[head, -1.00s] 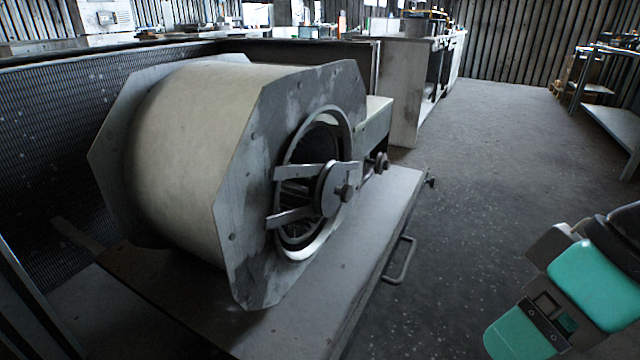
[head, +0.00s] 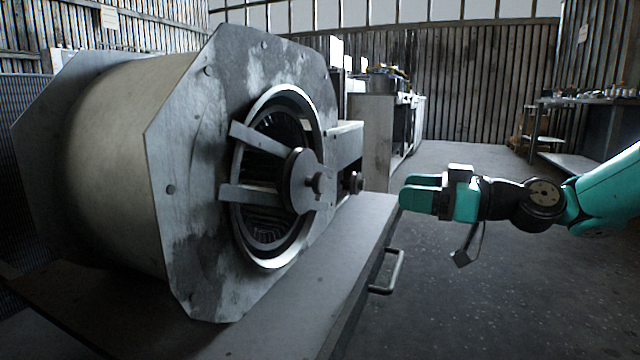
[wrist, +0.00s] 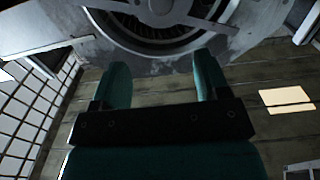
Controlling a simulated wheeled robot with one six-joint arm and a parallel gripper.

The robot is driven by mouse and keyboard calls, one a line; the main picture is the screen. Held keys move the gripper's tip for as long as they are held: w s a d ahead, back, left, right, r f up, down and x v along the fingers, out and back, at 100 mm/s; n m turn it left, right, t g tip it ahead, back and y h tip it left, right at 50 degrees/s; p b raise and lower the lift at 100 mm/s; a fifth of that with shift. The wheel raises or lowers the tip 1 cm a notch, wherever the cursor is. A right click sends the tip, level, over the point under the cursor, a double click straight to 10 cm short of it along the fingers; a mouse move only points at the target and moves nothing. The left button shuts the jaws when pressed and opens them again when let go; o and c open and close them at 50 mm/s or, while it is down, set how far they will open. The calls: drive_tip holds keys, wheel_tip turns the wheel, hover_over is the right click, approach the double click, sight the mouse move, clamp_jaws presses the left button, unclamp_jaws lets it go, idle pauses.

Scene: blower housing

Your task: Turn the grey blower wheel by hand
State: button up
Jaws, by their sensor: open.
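The blower housing (head: 185,190) stands on a flat bench at the left, with a round opening in its grey end plate. Inside the opening the dark, finned blower wheel (head: 262,232) shows partly, behind two flat bracket arms and a round hub disc (head: 304,182). My gripper (head: 404,192) is to the right of the hub, pointing left toward it, apart from the housing and empty. In the wrist view its two teal fingers (wrist: 163,85) are spread, with nothing between them. The opening's lower rim and part of the wheel (wrist: 150,35) show beyond the fingertips.
The bench top (head: 290,315) runs along the housing, with a bent handle (head: 388,272) on its side. A small box and a knob (head: 354,182) sit behind the hub. Open concrete floor lies at the right. Cabinets (head: 385,125) and a worktable (head: 570,130) stand farther back.

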sight(323, 181)
drive_tip(key=p+x, duration=1.5)
drive_tip(key=x, duration=0.2)
drive_tip(key=shift+s, duration=0.1)
